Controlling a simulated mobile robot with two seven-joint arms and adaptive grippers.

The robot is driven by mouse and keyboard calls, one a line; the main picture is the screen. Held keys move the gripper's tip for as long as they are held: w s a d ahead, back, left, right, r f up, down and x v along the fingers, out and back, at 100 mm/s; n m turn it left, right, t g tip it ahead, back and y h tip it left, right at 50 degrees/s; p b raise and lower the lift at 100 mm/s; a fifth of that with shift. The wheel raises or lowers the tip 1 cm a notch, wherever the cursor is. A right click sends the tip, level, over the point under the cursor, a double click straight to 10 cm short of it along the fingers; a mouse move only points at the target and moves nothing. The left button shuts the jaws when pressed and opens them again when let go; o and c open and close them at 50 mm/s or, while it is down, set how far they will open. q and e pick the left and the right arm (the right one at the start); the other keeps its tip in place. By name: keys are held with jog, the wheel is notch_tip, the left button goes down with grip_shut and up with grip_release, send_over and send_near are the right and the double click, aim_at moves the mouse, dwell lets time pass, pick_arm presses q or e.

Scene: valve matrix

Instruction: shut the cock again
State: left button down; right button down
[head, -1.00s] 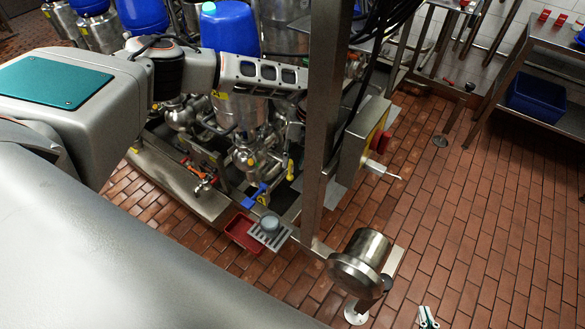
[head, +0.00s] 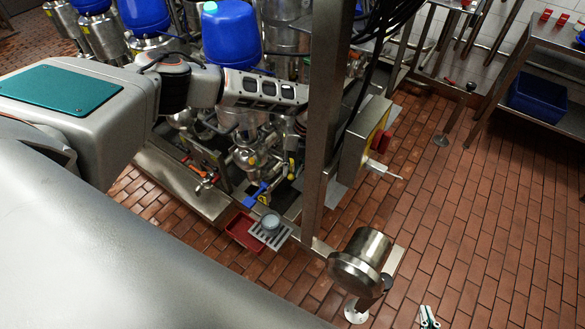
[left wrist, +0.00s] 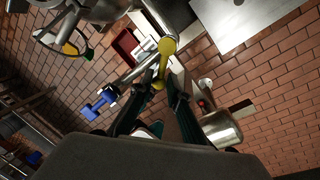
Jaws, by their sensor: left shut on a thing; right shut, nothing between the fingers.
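A cock with a yellow lever (left wrist: 166,47) sits on steel pipework in the left wrist view. In the head view a small yellow lever (head: 291,168) shows low on the pipework beside the steel post. My left gripper (left wrist: 160,82) is shut on the yellow lever, with its lower end between the fingertips. In the head view this gripper is hidden behind the post and my arm. My right gripper (head: 428,319) shows only its fingertips at the bottom edge, shut and empty above the floor.
A blue handle (head: 256,193) sits left of the yellow lever. A red tray (head: 243,232) and a grey grate (head: 270,233) lie below it. The steel post (head: 323,120) and a yellow-edged box (head: 362,140) stand close on the right.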

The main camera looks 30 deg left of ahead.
pick_arm(q)
jog(key=shift+w, duration=0.1)
jog(key=shift+w+d+n+g+h+b, duration=0.25)
jog(key=shift+w+n, duration=0.4)
jog(key=shift+n, duration=1.1)
jog(key=shift+w+d+n+g+h, duration=0.15)
jog(key=shift+w+d+n+h, duration=0.35)
jog(key=shift+n, duration=1.2)
jog(key=shift+w+d+n+g+h+b, duration=0.15)
jog(key=shift+w+n, duration=0.6)
jog(key=shift+n, duration=1)
jog(key=shift+r, duration=0.1)
jog(key=c, duration=2.2)
grip_release()
jog(key=shift+o, duration=0.2)
notch_tip(320, 180, up, 10)
